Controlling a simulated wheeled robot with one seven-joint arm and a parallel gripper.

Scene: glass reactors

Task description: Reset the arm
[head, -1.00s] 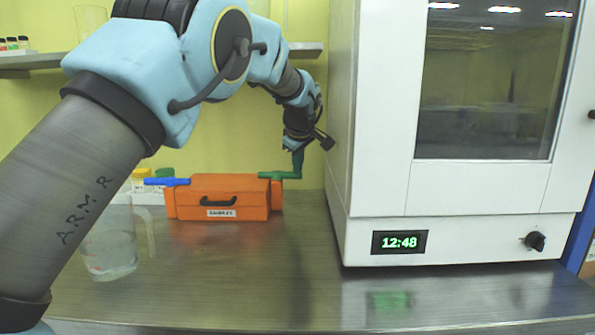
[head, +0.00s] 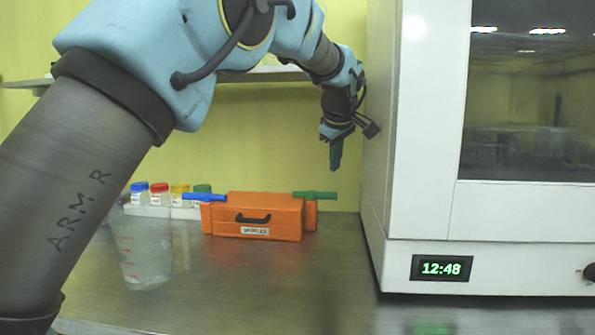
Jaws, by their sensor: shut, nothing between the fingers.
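My gripper (head: 335,158) shows in the head view at the end of my arm, pointing down with its green fingers. It is shut and empty. It hangs in the air above and a little right of the orange case's green handle (head: 315,195), apart from it. The orange case (head: 285,228) stands on the metal bench with a blue handle (head: 205,197) on its left and a small label and dark grip on its front.
A white cabinet (head: 415,150) with a glass window and a clock reading 12:48 stands close right of my gripper. A clear beaker (head: 146,262) stands at left, partly behind my arm. Capped bottles (head: 160,190) stand behind it. The bench front (head: 270,290) is clear.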

